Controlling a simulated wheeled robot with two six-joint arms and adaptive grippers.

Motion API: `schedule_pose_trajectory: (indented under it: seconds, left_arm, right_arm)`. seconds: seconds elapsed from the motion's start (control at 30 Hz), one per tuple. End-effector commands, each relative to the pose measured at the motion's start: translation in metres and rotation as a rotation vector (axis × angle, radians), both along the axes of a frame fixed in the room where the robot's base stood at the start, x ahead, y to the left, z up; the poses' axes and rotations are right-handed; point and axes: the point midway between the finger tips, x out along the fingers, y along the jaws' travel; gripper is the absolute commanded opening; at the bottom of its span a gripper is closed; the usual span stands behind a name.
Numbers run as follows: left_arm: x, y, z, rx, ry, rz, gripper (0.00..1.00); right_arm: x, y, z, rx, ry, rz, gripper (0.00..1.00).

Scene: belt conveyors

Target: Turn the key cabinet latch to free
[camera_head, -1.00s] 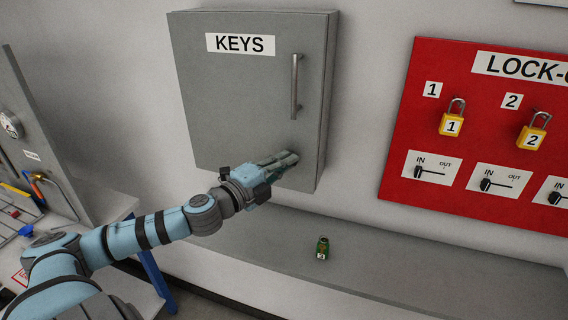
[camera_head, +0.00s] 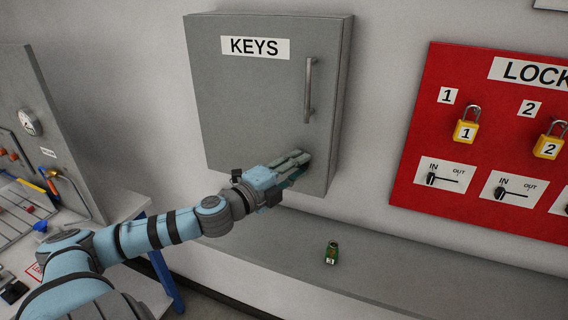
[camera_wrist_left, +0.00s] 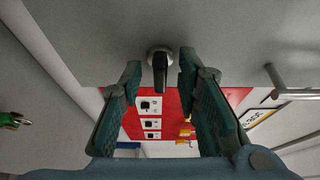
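The grey key cabinet (camera_head: 250,95) hangs shut on the wall, with a "KEYS" label and a vertical bar handle (camera_head: 309,90). In the left wrist view, the dark latch (camera_wrist_left: 160,70) sticks out of a round metal base on the grey door (camera_wrist_left: 110,30). My left gripper (camera_head: 303,160) is at the door's lower right, below the handle. In the wrist view its two fingers (camera_wrist_left: 159,78) are apart, one on each side of the latch, with visible gaps. In the head view the fingers hide the latch. My right gripper is not in view.
A red lock-out board (camera_head: 420,150) with yellow padlocks and IN/OUT switches hangs right of the cabinet. A grey ledge (camera_head: 430,275) runs below, bearing a small green object (camera_head: 332,252). A bench with tools (camera_head: 30,200) stands at left.

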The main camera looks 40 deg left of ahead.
Motion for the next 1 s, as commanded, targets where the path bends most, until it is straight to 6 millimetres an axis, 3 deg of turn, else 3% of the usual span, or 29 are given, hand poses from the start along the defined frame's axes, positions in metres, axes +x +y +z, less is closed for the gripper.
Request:
schedule_pose_trajectory:
  seconds: [0.23,0.4,0.53,0.77,1.0]
  left_arm:
    - [0.000,0.000,-0.006,-0.300,-0.106,0.002,0.30]
    - [0.000,-0.002,-0.015,-0.638,-0.228,-0.002,0.30]
    - [0.001,-0.003,-0.014,-0.945,-0.334,-0.002,0.30]
    - [-0.041,-0.007,-0.025,-0.935,-0.324,0.005,0.30]
    - [-0.098,-0.015,-0.038,-0.944,-0.320,0.005,0.30]
  right_arm:
    - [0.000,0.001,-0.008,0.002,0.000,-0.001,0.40]
    - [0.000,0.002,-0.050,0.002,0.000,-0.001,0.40]
    - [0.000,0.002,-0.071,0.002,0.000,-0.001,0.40]
    - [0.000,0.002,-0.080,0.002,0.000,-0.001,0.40]
    - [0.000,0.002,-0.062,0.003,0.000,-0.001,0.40]
